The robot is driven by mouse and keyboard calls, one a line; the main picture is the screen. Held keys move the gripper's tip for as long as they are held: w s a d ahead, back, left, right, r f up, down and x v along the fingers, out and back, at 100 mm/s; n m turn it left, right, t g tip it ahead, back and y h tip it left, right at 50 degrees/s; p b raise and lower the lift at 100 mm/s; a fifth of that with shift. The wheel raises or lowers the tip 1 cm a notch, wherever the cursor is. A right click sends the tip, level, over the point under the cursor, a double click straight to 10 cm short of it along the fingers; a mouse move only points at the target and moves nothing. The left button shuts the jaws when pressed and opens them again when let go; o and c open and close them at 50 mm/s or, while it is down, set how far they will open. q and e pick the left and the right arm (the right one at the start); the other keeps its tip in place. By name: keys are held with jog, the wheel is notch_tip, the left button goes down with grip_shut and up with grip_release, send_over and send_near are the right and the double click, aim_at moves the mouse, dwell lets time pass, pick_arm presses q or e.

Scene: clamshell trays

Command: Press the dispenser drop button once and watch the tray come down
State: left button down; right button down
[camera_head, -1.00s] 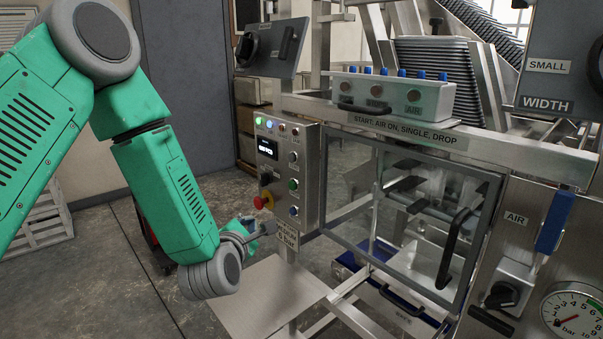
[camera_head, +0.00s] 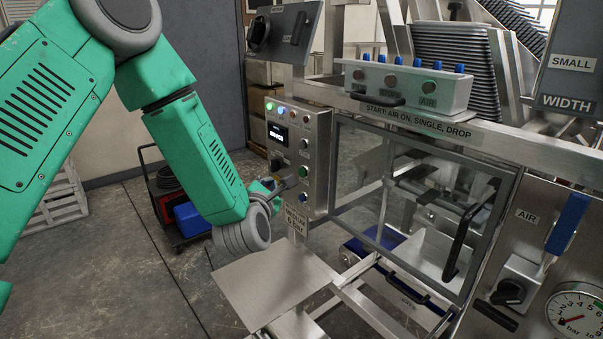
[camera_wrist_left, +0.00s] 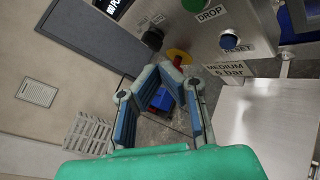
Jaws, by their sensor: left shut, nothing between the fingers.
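The control box (camera_head: 298,150) stands at the left of the machine's guard window, with a small display and several buttons. The green button (camera_head: 303,172) sits above the blue button (camera_head: 303,197). In the left wrist view the green button (camera_wrist_left: 192,4) is cut by the top edge above the DROP label, and the blue button (camera_wrist_left: 229,40) is above RESET. My left gripper (camera_head: 290,182) is shut and empty, its tips close to the box's front; contact cannot be told. Its fingers (camera_wrist_left: 166,66) show below-left of the DROP button. My right gripper is out of view.
A red-and-yellow stop knob (camera_wrist_left: 178,57) is close beyond my fingertips in the wrist view. A bare metal shelf (camera_head: 270,282) juts out below the box. A stack of dark trays (camera_head: 455,65) stands up behind the machine. A cart with a blue box (camera_head: 191,218) is behind my arm.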

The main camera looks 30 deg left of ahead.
aim_at(302, 173)
pick_arm(q)
jog(key=shift+w+d+b, duration=0.1)
jog(key=shift+w+d, duration=0.25)
jog(key=shift+w, duration=0.5)
jog(key=shift+w+d+b, duration=0.15)
jog(key=shift+w+d, duration=0.25)
jog(key=shift+w, duration=0.5)
jog(key=shift+w+d+b, duration=0.1)
jog(key=shift+w+d, duration=0.25)
jog(key=shift+w, duration=0.5)
jog(key=shift+w+d+r+b, duration=0.1)
jog(key=shift+w+d+b, duration=0.1)
jog(key=shift+w+b, duration=0.1)
